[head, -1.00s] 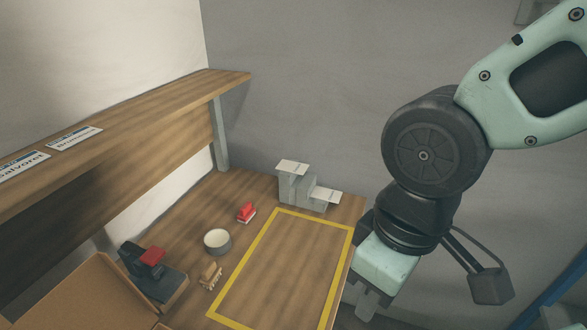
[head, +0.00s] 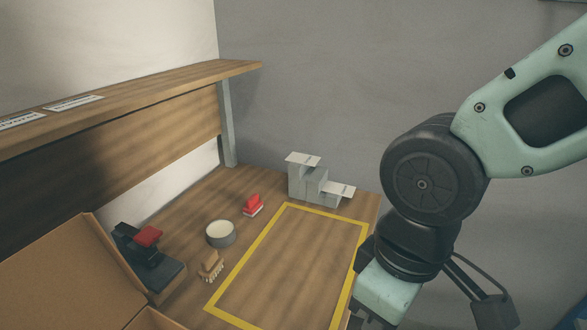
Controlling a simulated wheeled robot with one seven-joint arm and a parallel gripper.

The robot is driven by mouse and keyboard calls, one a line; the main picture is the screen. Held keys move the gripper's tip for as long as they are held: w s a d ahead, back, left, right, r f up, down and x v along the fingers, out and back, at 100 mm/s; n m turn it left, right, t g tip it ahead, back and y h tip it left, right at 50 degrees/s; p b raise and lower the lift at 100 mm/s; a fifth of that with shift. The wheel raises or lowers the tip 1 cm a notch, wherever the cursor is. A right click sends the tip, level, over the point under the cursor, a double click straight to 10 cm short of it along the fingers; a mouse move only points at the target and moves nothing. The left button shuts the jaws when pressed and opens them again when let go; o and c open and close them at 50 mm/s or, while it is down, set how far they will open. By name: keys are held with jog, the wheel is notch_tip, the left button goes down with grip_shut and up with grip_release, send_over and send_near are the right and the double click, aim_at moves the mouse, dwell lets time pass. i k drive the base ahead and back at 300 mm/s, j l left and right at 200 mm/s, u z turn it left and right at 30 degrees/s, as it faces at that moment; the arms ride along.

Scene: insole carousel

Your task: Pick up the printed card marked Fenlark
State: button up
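Two white printed cards lie on the wooden shelf at the left in the head view, one card (head: 73,103) whole and another card (head: 18,121) cut by the left edge. A third white card (head: 303,159) lies on the top of a grey stepped stand (head: 300,184), and a fourth card (head: 341,190) lies on its lower step. The print is too small to read, so I cannot tell which is marked Fenlark. My gripper (head: 372,322) hangs at the bottom, right of the table and apart from every card. Its fingertips are largely out of frame.
The table holds a yellow-taped rectangle (head: 217,292), bare inside. Left of it are a red-topped block (head: 253,204), a round tin (head: 220,238), a wooden brush (head: 211,266) and a black device with a red part (head: 148,237). An open cardboard box (head: 50,285) fills the lower left.

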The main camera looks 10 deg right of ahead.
aim_at(303, 159)
jog(key=i+l+u, duration=0.1)
jog(key=u, duration=1.5)
jog(key=l, duration=0.45)
jog(key=k+l+u, duration=0.1)
jog(key=l, duration=0.35)
jog(key=k+l, duration=0.1)
jog(key=l, duration=0.35)
jog(key=l+u, duration=0.1)
jog(key=l, duration=0.35)
jog(key=k, duration=0.05)
